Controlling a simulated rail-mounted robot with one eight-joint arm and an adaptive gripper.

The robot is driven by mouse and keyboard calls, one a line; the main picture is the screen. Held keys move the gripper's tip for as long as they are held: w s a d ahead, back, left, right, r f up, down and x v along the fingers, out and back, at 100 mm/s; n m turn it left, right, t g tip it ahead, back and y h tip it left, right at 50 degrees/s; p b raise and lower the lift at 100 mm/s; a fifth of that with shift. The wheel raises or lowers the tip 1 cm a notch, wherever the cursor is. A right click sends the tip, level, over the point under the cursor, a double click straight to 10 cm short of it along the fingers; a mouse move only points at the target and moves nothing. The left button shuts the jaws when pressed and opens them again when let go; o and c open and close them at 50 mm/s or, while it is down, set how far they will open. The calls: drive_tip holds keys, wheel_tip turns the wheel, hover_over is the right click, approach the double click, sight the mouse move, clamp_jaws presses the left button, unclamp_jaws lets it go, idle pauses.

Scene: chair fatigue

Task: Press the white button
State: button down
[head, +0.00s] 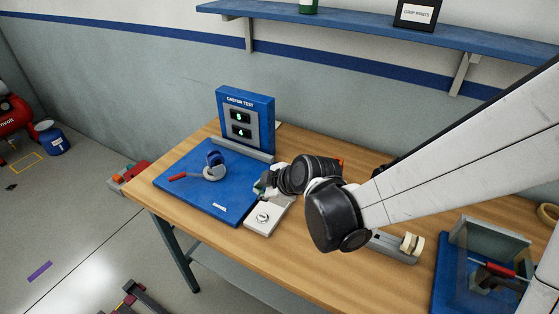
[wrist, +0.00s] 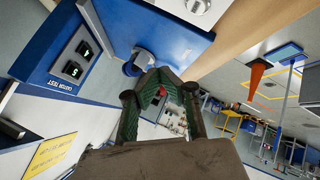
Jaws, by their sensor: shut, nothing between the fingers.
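The white button (head: 262,217) is a small round disc on top of a pale box (head: 259,229) at the table's front edge, right of the blue test board. In the wrist view the button (wrist: 198,5) shows at the top edge, partly cut off. My gripper (head: 259,188) is just above and behind the box in the head view, apart from the button as far as I can tell. In the wrist view my gripper (wrist: 162,80) has its green-padded fingers shut and empty, with the tips pointing away from the button.
The blue castor-test board (head: 225,208) carries an upright panel (head: 265,118) with two lit displays, a caster wheel (head: 214,160) and a red-handled lever (head: 178,177). A grey device (head: 395,247) and a blue fixture (head: 448,265) stand right on the wooden table (head: 310,268).

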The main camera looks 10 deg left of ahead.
sight(263, 218)
drive_tip(key=shift+f, duration=0.1)
wheel_tip(263, 218, down, 8)
drive_tip(key=b, duration=0.5)
drive_tip(key=shift+b, duration=0.4)
drive_tip(key=shift+f+b, duration=0.3)
drive_tip(key=shift+b, duration=0.15)
idle(0.8)
drive_tip(key=shift+f+b, duration=0.45)
drive_tip(key=shift+b, duration=0.15)
drive_tip(key=shift+f+b, duration=0.35)
drive_tip(key=shift+b, duration=0.05)
idle(0.6)
drive_tip(key=shift+r, duration=0.1)
drive_tip(key=shift+r+p, duration=0.45)
drive_tip(key=shift+r, duration=0.25)
drive_tip(key=shift+r, duration=0.15)
